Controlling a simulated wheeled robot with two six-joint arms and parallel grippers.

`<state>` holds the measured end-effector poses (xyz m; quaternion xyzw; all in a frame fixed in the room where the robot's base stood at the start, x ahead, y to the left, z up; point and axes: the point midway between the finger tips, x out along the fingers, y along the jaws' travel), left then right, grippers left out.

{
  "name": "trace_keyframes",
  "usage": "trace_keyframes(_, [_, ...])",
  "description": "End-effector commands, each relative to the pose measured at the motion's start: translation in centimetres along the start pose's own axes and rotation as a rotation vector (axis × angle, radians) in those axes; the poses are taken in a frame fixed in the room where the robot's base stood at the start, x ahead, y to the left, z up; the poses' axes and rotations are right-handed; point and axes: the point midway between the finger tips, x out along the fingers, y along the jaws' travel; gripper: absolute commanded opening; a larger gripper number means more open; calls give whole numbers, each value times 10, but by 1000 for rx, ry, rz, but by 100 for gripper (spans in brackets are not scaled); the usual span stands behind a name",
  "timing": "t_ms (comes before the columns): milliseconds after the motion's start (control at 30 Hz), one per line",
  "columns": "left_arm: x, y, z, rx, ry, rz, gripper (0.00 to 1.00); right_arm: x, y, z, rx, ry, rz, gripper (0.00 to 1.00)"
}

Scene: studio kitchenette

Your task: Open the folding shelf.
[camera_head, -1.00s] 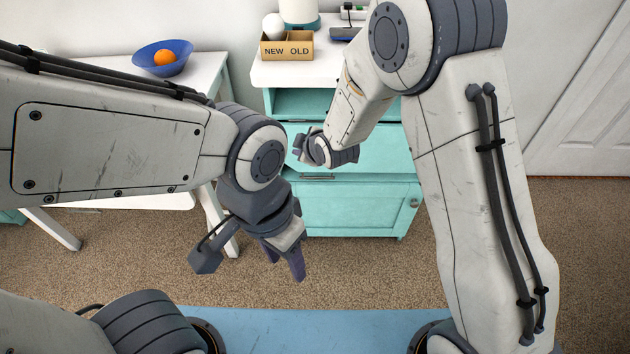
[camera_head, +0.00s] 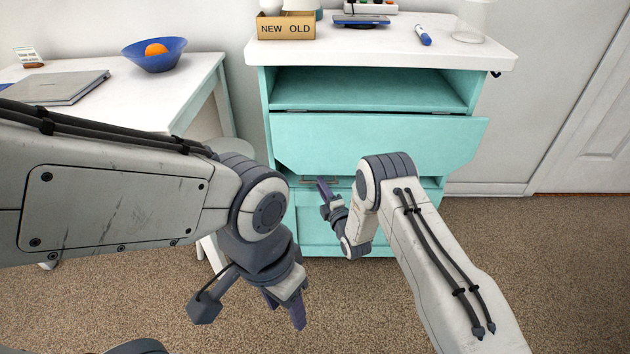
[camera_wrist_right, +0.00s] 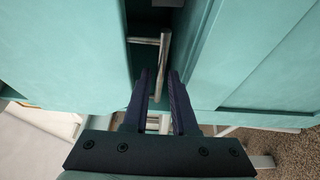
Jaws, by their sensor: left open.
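The folding shelf (camera_head: 380,138) is a turquoise panel with cut lower corners, hanging from its top edge across the front of the turquoise cabinet (camera_head: 290,95). It juts slightly past the cabinet's right side. My right gripper (camera_head: 323,190) is at the panel's lower left, by a metal handle (camera_head: 306,181). In the right wrist view the handle (camera_wrist_right: 163,50) lies in a dark gap between two turquoise surfaces, ahead of and between my parted right fingers (camera_wrist_right: 160,85); contact cannot be told. My left gripper (camera_head: 286,306) is open and empty, pointing down over the carpet.
A white desk (camera_head: 130,100) with a laptop (camera_head: 55,88) and blue bowl (camera_head: 155,58) stands left. Carpet is open at right.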

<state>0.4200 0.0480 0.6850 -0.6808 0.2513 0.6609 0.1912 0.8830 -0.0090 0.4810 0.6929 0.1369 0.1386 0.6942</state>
Motion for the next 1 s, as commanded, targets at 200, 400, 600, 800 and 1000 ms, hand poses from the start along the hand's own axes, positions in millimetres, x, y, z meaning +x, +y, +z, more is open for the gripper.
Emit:
trace_keyframes(200, [16,-1,1,0,0,0,50,38,-3,-1,1,2,2,26])
trace_keyframes(400, [20,-2,1,0,0,0,50,53,-1,-1,1,1,-1,26])
trace_keyframes(600, [20,-2,1,0,0,0,50,55,0,-1,2,1,-2,26])
trace_keyframes(800, [20,-2,1,0,0,0,50,55,0,-1,2,1,-2,0])
trace_keyframes(1000, [20,-2,1,0,0,0,50,55,0,0,2,1,-2,0])
